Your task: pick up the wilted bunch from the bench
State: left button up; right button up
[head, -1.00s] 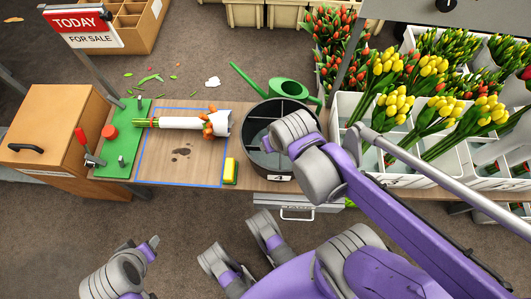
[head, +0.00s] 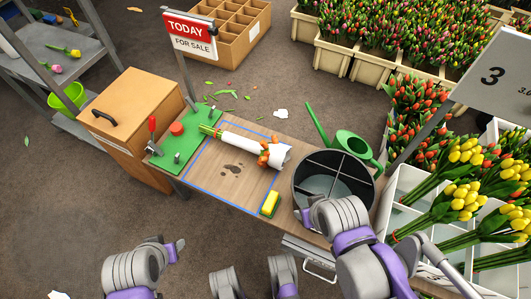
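A bunch of orange tulips in a white wrap (head: 243,145) lies on its side on the wooden bench (head: 222,190), largely inside a blue outlined rectangle. Its green stems point left over a green board (head: 186,141), and its orange heads droop at the right end. My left gripper (head: 174,250) is low at the left, in front of the bench and apart from the bunch. Its finger opening is not clear. My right gripper (head: 308,215) is at the front edge of the round divided bucket, right of the bunch. Its fingers are mostly hidden by its own wrist.
The black divided bucket (head: 298,180) and green watering can (head: 352,142) are right of the bunch. A yellow sponge (head: 270,202) lies near the front edge. A sale sign (head: 190,36) rises behind; white flower crates (head: 408,185) stand right.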

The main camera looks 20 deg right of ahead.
aim_at(273, 154)
jog(key=i+j, duration=0.15)
jog(key=j, duration=0.2)
jog(key=i+j+z, duration=0.15)
jog(key=i+j, duration=0.2)
jog(key=j, duration=0.3)
jog(key=i+j+z, duration=0.15)
jog(key=j, duration=0.2)
